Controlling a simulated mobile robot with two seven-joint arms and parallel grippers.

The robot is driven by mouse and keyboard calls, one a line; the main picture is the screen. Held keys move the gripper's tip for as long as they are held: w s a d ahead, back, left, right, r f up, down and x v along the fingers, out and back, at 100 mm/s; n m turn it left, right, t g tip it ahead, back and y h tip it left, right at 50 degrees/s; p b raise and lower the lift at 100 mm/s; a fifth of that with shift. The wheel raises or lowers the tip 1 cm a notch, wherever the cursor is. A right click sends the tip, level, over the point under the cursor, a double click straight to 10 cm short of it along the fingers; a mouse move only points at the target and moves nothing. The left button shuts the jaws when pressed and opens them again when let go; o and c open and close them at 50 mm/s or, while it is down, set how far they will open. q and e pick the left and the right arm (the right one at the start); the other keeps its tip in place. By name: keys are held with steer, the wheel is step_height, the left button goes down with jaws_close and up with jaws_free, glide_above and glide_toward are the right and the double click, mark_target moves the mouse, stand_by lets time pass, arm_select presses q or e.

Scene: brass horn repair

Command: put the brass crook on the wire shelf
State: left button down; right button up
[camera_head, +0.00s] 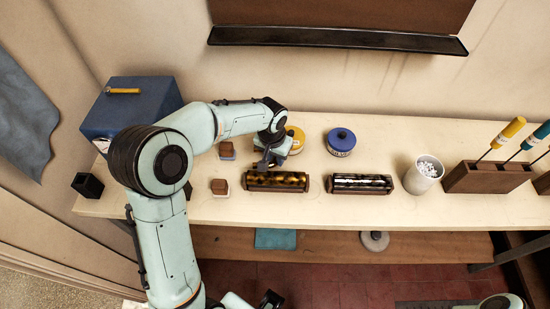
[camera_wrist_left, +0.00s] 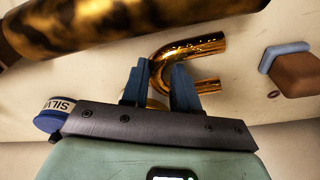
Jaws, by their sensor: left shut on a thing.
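The brass crook (camera_wrist_left: 190,45) is a shiny golden U-shaped tube in the left wrist view. My left gripper (camera_wrist_left: 160,85) is shut on it, with blue fingers around one end and the bend beyond the fingertips. In the head view my left gripper (camera_head: 268,162) is low over the bench, just behind the left tortoiseshell roll. I cannot make out the crook there, and I cannot tell whether it touches the bench. I see no wire shelf in either view. My right gripper is not in view.
The pale bench (camera_head: 300,212) carries a yellow tin (camera_head: 297,138), a blue tin (camera_head: 341,141), a tortoiseshell roll (camera_head: 276,181), a dark roll (camera_head: 360,184), brown blocks (camera_head: 219,186), a white cup (camera_head: 423,173) and a tool rack (camera_head: 487,178). A blue box (camera_head: 130,105) stands left.

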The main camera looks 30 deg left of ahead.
arm_select(q)
steer(key=shift+f, duration=0.45)
steer(key=shift+f, duration=0.1)
steer(key=c, duration=0.9)
jaws_free()
steer(key=shift+o, duration=0.2)
